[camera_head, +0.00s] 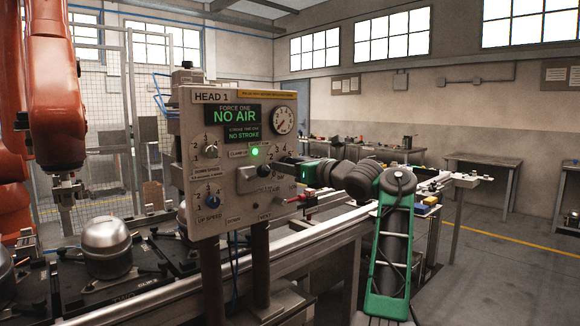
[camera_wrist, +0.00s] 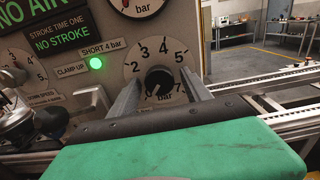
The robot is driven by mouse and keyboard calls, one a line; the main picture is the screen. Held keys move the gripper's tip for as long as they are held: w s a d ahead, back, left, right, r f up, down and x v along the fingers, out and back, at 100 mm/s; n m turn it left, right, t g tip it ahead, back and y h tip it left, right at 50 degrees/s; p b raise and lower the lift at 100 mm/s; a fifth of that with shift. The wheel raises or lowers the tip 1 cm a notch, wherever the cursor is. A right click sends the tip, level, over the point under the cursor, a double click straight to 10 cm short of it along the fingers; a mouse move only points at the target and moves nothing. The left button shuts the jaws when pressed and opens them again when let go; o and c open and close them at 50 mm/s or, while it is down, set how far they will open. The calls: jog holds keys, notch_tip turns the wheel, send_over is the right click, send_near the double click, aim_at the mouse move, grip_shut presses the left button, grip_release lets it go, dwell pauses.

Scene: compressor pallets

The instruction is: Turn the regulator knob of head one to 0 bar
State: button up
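My gripper (camera_wrist: 163,90) is open, with one grey finger on each side of the knob. Gaps show between fingers and knob. The left finger covers part of the scale, and I cannot tell the knob's pointer setting. In the head view the HEAD 1 panel (camera_head: 225,150) stands mid-left, with my gripper (camera_head: 268,175) at its right side. Its displays read NO AIR and NO STROKE, and a green lamp (camera_head: 255,152) is lit.
A round gauge (camera_head: 283,120) sits at the panel's upper right. A CLAMP UP control (camera_wrist: 92,97) lies left of the dial. A metal rail (camera_head: 320,235) runs below. An orange robot (camera_head: 55,80) stands left.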

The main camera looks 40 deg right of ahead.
jog(key=s+b, duration=0.3)
jog(key=s, duration=0.4)
jog(key=shift+s, duration=0.4)
jog(key=shift+d, duration=0.1)
